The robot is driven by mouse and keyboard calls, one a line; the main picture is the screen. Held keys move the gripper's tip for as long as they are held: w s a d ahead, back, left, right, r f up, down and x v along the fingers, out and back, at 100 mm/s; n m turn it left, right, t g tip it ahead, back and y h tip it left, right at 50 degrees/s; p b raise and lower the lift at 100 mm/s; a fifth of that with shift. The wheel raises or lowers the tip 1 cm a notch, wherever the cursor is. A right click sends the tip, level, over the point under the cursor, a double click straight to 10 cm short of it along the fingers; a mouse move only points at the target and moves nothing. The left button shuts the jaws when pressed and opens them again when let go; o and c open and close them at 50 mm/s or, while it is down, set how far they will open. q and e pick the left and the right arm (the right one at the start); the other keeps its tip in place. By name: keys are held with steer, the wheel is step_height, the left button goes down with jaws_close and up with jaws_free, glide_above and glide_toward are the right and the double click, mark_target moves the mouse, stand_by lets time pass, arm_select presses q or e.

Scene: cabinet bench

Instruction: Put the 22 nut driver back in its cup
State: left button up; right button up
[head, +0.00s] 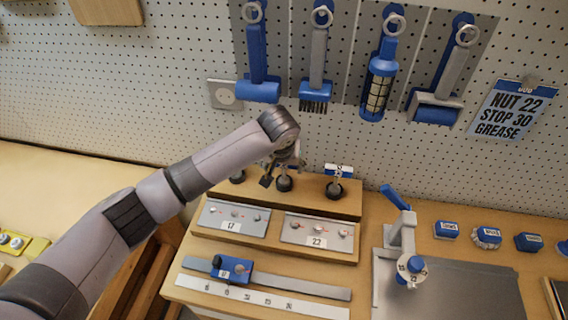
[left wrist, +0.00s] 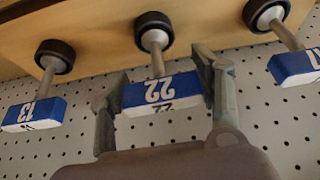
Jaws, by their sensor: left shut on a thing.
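The 22 nut driver has a blue and white handle marked 22 (left wrist: 160,95) and a metal shank. My left gripper (head: 282,166) is shut on this handle, one finger on each side, as the left wrist view (left wrist: 158,98) shows. The shank meets the black-rimmed middle cup (left wrist: 153,29) on the wooden rack (head: 310,197). In the head view my gripper hides most of the driver above the middle cup (head: 284,184). I cannot tell how deep the driver sits. My right gripper is out of view.
A driver marked 13 (left wrist: 33,114) and another driver (left wrist: 295,67) stand in the cups on either side, close to my fingers. Brushes and tools hang on the pegboard (head: 200,60) behind. A blue-handled press (head: 402,230) stands to the right.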

arm_select(q)
steer(key=o, duration=1.5)
steer(key=shift+c, duration=0.2)
steer(key=v, duration=1.2)
steer(key=shift+s+f, duration=0.1)
